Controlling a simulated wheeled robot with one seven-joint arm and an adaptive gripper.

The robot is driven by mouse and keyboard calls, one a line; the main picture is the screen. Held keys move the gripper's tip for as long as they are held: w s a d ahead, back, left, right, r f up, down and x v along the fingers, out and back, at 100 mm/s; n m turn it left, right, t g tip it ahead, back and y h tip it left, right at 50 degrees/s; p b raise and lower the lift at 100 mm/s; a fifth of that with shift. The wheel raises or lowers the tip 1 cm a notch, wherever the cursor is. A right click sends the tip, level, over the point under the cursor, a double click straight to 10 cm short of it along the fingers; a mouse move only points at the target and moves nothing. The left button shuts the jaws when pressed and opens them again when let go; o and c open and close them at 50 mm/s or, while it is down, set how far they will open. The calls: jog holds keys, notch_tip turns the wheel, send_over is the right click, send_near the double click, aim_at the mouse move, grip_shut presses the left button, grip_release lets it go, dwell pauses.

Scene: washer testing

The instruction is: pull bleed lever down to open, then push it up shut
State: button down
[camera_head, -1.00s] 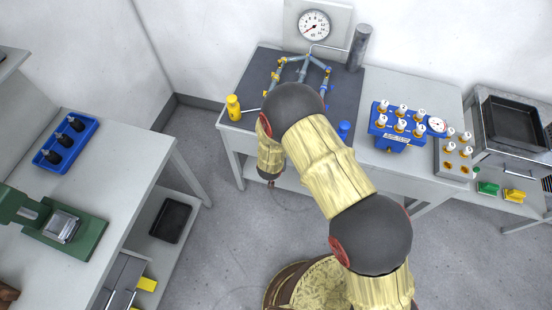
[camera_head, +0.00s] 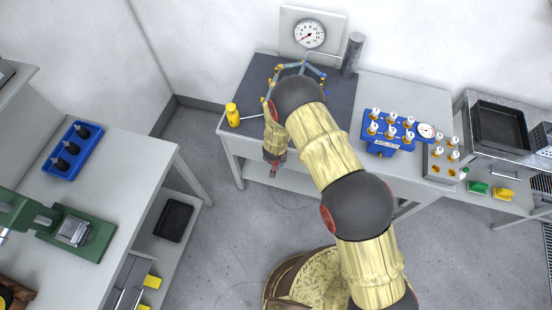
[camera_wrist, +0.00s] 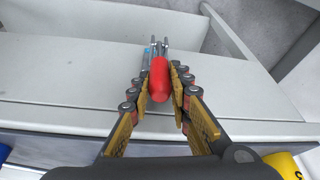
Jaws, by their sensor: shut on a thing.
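The red lever handle (camera_wrist: 160,80) lies between my gripper's fingers (camera_wrist: 160,70) in the wrist view. My gripper is shut on it. Its thin metal end shows beyond the red part, near the fingertips. In the head view my gripper (camera_head: 273,168) hangs at the front edge of the back bench, pointing down; the handle there is mostly hidden by the gripper and too small to tell its angle. The blue pipe rig (camera_head: 302,66) on the bench is partly covered by my arm. The pressure gauge (camera_head: 309,33) stands behind it.
A yellow bottle (camera_head: 232,115) stands on the bench left of my gripper. A blue valve manifold (camera_head: 390,132) sits to the right. The left bench (camera_head: 125,160) carries a blue tray (camera_head: 72,150) and a green press (camera_head: 75,235). Floor between the benches is clear.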

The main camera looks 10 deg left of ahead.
jog(key=c, duration=1.6)
grip_release()
jog(key=shift+c, duration=0.2)
jog(key=v, duration=1.2)
jog(key=shift+w+f, duration=0.1)
jog(key=shift+w, duration=0.05)
